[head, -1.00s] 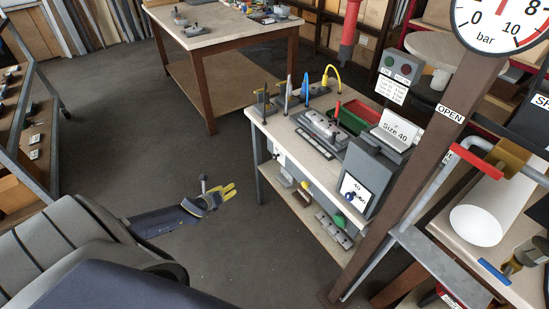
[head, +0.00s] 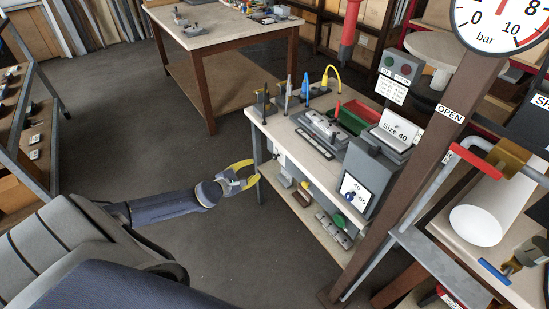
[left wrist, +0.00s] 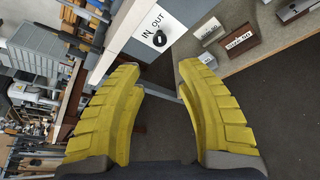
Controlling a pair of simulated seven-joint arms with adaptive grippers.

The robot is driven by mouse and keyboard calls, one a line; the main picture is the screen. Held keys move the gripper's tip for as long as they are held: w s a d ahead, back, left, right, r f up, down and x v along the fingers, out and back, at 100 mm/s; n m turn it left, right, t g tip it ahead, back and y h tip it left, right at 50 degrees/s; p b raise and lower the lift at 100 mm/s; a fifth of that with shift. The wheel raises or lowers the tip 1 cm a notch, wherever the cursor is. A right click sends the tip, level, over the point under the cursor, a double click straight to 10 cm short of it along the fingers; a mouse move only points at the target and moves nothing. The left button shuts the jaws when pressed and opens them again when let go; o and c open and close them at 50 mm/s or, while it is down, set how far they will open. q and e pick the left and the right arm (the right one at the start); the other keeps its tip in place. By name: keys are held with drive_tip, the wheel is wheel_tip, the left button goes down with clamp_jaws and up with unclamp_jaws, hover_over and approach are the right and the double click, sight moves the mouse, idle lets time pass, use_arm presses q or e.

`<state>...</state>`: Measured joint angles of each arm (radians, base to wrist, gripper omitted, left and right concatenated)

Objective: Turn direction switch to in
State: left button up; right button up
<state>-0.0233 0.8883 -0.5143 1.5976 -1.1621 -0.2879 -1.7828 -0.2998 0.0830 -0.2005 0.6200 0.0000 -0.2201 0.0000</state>
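The direction switch (left wrist: 160,38) is a small black knob on a white plate (left wrist: 162,20) marked IN and OUT, near the top of the left wrist view. I cannot make out which mark it points to. My left gripper (head: 253,172) has yellow fingers and is beside the bench's near left leg. In the left wrist view its fingers (left wrist: 159,70) are spread apart with nothing between them, and the switch lies beyond the gap, apart from them. I cannot make out the knob clearly in the head view. My right gripper is not in view.
The bench (head: 284,122) carries a grey fixture, a green bin (head: 355,115) and a grey machine with a dial plate (head: 354,192). Small blocks lie on its lower shelf (head: 318,222). A brown post (head: 411,170) stands at right. The floor left of the bench is clear.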

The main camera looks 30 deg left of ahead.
use_arm(q)
approach(274, 157)
drive_tip(key=x, duration=0.4)
drive_tip(key=shift+w+f, duration=0.45)
drive_tip(key=shift+w, duration=0.25)
drive_tip(key=shift+x, duration=2.6)
drive_tip(key=shift+o, duration=0.3)
clamp_jaws()
